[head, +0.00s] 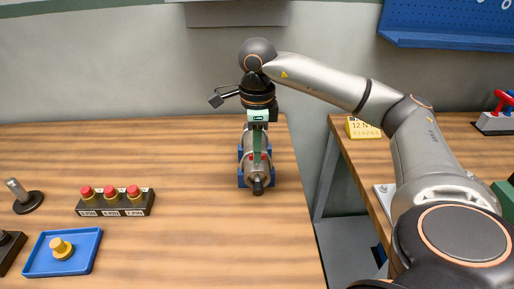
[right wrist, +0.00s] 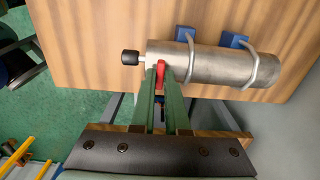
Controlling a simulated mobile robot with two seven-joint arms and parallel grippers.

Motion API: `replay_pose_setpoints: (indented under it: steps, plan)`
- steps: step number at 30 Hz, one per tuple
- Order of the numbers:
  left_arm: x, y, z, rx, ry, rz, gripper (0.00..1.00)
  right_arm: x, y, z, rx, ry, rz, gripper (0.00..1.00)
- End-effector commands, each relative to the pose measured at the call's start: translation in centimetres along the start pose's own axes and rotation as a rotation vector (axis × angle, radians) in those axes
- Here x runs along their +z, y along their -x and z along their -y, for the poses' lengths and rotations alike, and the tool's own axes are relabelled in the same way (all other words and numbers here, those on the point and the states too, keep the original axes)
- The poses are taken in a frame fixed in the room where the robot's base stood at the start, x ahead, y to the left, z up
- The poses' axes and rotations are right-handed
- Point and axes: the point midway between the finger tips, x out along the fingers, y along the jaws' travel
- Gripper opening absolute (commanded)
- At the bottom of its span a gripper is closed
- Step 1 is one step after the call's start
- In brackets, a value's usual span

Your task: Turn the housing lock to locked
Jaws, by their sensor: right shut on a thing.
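The housing is a silver metal cylinder (head: 262,173) lying in a blue cradle (head: 241,180) on the wooden table, with a black knob (head: 258,188) at its near end. In the right wrist view the cylinder (right wrist: 215,63) lies under two metal clamps, with the black knob (right wrist: 130,57) at its left end. The red lock lever (right wrist: 161,69) is on the cylinder near the knob end. My right gripper (right wrist: 163,80) has its green fingers closed on the red lever. In the head view the right gripper (head: 258,150) is over the cylinder, partly covering it. My left gripper is not in view.
A box with red push buttons (head: 114,202) stands at the left of the table. A second table with a yellow block (head: 363,128) stands to the right, across a gap.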

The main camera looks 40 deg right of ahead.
Motion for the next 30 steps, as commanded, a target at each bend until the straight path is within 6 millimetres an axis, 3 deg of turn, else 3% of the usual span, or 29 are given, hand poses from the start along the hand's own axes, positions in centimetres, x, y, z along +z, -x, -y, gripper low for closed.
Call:
replay_pose_setpoints:
  steps: [11,30]
  plan:
    - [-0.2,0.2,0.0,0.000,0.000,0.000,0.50,0.0,0.1,0.0,0.001,-0.105,0.000,0.00]
    - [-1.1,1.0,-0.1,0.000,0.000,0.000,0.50,0.0,0.1,0.0,0.000,-0.679,0.000,0.00]
